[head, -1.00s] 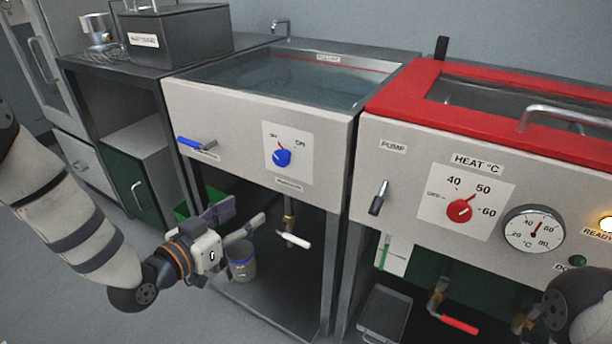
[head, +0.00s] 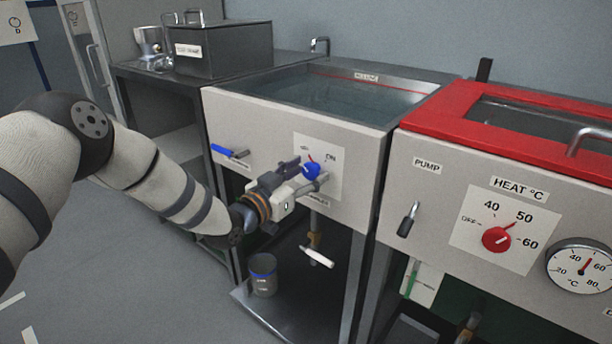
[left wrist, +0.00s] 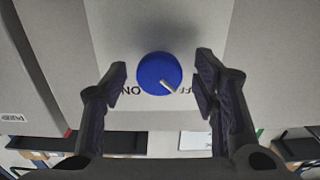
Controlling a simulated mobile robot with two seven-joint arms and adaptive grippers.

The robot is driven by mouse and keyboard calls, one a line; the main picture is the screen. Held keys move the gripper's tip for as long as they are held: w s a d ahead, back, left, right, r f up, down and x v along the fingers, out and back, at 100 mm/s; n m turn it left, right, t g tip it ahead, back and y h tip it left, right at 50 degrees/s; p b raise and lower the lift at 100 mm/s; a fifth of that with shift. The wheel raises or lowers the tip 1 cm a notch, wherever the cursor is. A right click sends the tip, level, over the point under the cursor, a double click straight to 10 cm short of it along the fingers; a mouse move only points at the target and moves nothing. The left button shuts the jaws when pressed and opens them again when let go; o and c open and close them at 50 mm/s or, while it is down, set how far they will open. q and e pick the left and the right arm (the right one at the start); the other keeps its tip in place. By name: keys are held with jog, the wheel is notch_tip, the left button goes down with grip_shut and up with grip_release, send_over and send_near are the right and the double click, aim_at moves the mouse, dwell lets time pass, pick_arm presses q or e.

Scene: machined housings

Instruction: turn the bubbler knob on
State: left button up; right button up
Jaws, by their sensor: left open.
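The blue bubbler knob (head: 311,171) sits on a white dial plate (head: 333,186) on the front panel of the water bath. It also shows in the left wrist view (left wrist: 158,73), where its pale pointer mark is turned toward the OFF lettering, with ON on the other side. My left gripper (head: 306,175) is at the dial plate, open, with its fingers on either side of the knob. In the left wrist view my left gripper (left wrist: 162,80) shows a gap between each fingertip and the knob. My right gripper is not in view.
A blue-handled lever (head: 229,152) is left of the dial. A white-handled valve (head: 317,257) and a tin (head: 263,273) are below. The red-topped heated bath (head: 448,103) with its red heat knob (head: 496,239) and pump switch (head: 408,219) stands to the right.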

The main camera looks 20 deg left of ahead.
pick_arm(q)
jog(key=c, duration=1.2)
jog(key=shift+o, duration=0.2)
jog(key=shift+r, duration=0.1)
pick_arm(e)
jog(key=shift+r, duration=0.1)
pick_arm(q)
jog(key=m+p, duration=0.1)
jog(key=m, duration=0.2)
jog(key=shift+m, duration=0.4)
jog(key=m+p, duration=0.1)
jog(key=m, duration=0.4)
jog(key=shift+p, duration=0.35)
jog(key=m, duration=0.5)
jog(key=shift+p, duration=0.35)
jog(key=shift+m, duration=2)
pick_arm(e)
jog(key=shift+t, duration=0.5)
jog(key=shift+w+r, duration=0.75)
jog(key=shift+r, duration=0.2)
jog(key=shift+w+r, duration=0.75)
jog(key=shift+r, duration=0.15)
